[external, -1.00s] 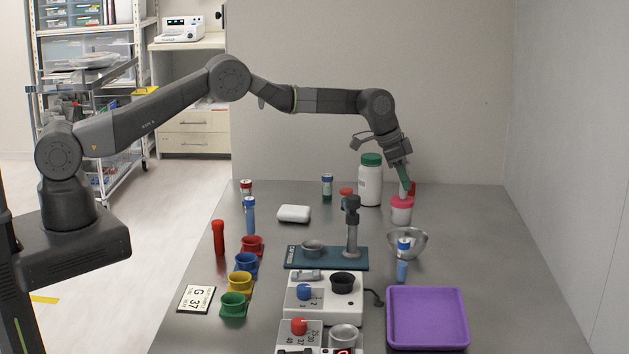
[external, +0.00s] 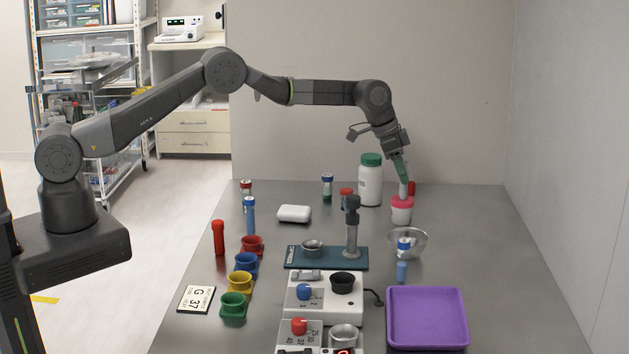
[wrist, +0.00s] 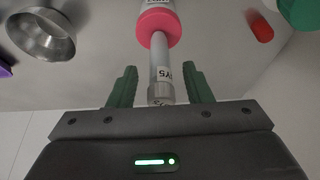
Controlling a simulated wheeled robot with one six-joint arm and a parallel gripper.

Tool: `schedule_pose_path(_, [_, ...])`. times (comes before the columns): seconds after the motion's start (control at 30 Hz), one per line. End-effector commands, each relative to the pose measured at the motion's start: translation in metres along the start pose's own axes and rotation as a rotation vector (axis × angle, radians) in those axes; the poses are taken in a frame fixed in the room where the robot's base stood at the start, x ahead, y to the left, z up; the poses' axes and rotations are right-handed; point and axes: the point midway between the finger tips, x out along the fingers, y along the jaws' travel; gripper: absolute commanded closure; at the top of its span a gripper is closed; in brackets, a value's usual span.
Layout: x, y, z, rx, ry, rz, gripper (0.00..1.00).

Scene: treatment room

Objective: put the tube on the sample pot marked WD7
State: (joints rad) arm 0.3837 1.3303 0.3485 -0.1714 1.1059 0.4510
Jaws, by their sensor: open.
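The sample pot (external: 401,216) is white with a pink lid (external: 402,202) and stands at the back right of the table. In the wrist view the pink lid (wrist: 158,27) is at the top; the pot's label is cut off and I cannot read it. A pale tube (external: 403,189) with a grey end stands on the lid, and it also shows in the wrist view (wrist: 161,70) with a label partly reading "Y5". My gripper (external: 400,172) is open around the tube's upper end. In the wrist view its green fingers (wrist: 160,72) have gaps on both sides of the tube.
A white bottle with a green lid (external: 370,182) stands close behind left of the pot. A steel bowl (external: 418,238) and a blue-capped tube (external: 402,268) stand in front, then a purple tray (external: 427,318). The table's right side is clear.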

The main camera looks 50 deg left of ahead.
Motion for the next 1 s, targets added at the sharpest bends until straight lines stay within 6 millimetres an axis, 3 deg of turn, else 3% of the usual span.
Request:
schedule_pose_path(0.3, [-0.059,-0.001,0.0,-0.001,0.003,-0.001,0.55])
schedule_pose_path(0.5, [-0.087,-0.001,0.0,-0.001,0.002,-0.001,0.55])
schedule_pose_path(0.93, [-0.098,0.0,0.0,0.0,0.001,0.0,0.55])
schedule_pose_path(1.0, [-0.098,-0.001,0.001,-0.001,0.001,-0.002,0.43])
